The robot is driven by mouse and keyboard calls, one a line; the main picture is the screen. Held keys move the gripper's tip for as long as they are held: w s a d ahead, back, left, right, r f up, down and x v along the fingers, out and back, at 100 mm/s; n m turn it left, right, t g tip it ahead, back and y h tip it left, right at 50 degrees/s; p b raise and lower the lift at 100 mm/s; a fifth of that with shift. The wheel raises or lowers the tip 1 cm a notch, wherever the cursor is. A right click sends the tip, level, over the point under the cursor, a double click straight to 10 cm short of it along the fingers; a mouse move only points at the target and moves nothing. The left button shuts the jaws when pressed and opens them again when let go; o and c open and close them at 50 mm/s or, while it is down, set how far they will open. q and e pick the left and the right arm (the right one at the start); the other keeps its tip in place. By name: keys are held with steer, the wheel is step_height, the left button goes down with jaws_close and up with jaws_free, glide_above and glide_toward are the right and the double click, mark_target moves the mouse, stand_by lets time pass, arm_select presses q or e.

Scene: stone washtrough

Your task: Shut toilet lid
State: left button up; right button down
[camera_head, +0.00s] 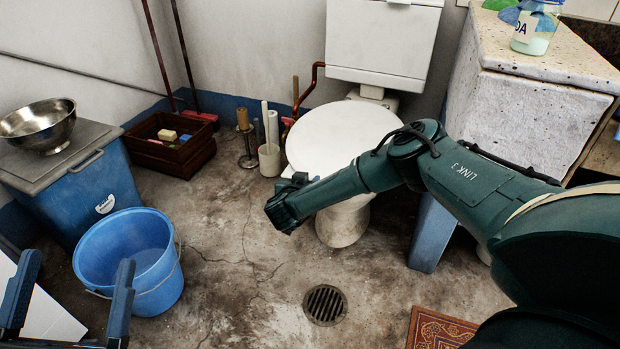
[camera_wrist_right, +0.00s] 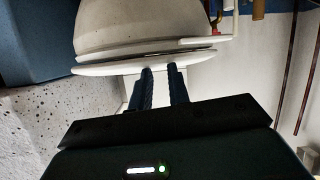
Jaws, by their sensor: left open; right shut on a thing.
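The toilet lid (camera_head: 345,132) is a white oval that lies down flat over the toilet bowl (camera_head: 343,222) in the head view. My right arm crosses its lower right part. The right wrist view shows the toilet upside down, with the lid's rim (camera_wrist_right: 105,70) close against the bowl (camera_wrist_right: 145,25). My right gripper (camera_wrist_right: 162,72) is shut on the lid's front edge; the exact contact is hard to see. My left gripper (camera_head: 78,260) is open and empty at the lower left, in front of the blue bucket and far from the toilet.
A blue bucket (camera_head: 130,260) and a lidded blue bin (camera_head: 90,190) with a metal bowl (camera_head: 40,122) stand left. A brush holder (camera_head: 269,160) stands beside the toilet. A stone counter (camera_head: 520,115) is at right. The floor around the drain (camera_head: 325,305) is clear.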

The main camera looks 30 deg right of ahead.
arm_select(q)
steer(key=shift+f, duration=0.2)
arm_select(e)
steer(key=f, duration=0.1)
steer(key=s+d+f, duration=0.1)
steer(key=f, duration=0.1)
steer(key=shift+s+d+g, duration=0.1)
steer(key=shift+s+g, duration=0.05)
steer(key=shift+g, duration=0.15)
arm_select(q)
step_height(320, 180, down, 4)
steer(key=n+g+y+p, duration=0.1)
steer(key=p, duration=0.2)
steer(key=g+y+p, duration=0.1)
steer(key=y+p, duration=0.1)
steer(key=p, duration=0.1)
steer(key=shift+s+d+r+n+p, duration=0.15)
steer(key=shift+r+n+p, duration=0.1)
steer(key=shift+n+p, duration=0.15)
arm_select(e)
steer(key=w+r+v, duration=0.1)
steer(key=r+v, duration=0.1)
steer(key=v, duration=1.2)
steer(key=shift+w+a, duration=0.25)
steer(key=shift+a, duration=0.05)
